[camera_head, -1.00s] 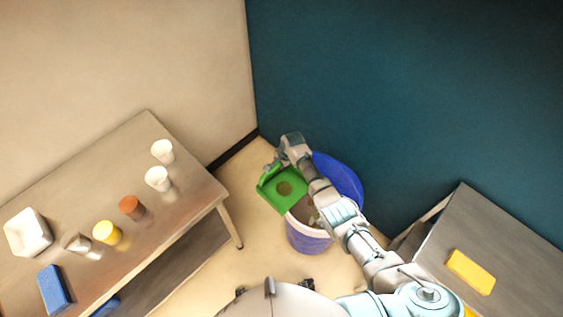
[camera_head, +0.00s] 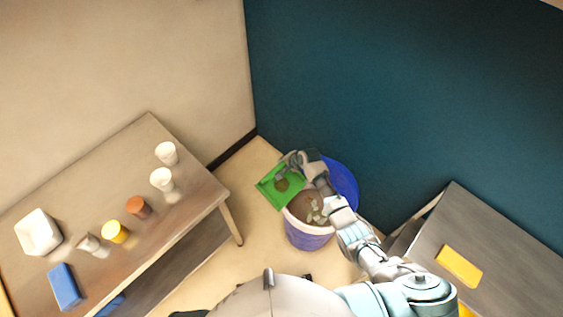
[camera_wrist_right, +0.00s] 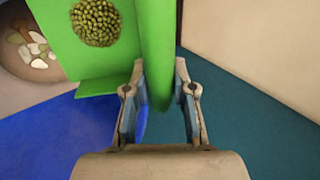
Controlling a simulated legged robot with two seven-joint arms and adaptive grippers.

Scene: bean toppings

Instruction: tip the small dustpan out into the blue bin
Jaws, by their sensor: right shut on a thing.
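A green dustpan (camera_head: 270,193) is held by my right gripper (camera_head: 291,160) over the left rim of the blue bin (camera_head: 308,238). In the right wrist view, the two fingers of my right gripper (camera_wrist_right: 160,95) stand on either side of the dustpan's green handle (camera_wrist_right: 156,50). A round heap of green beans (camera_wrist_right: 96,22) lies on the pan (camera_wrist_right: 75,60). The pan looks roughly level in the head view. The bin holds brown stuff with pale pieces (camera_head: 312,208). My left gripper is not in view.
A table (camera_head: 190,215) at the left bears white cups (camera_head: 162,179), a white tray (camera_head: 38,232), orange and yellow-topped containers (camera_head: 115,231) and a blue block (camera_head: 65,287). A grey table (camera_head: 500,250) at the right bears a yellow block (camera_head: 459,266). A teal wall (camera_head: 400,100) stands close behind the bin.

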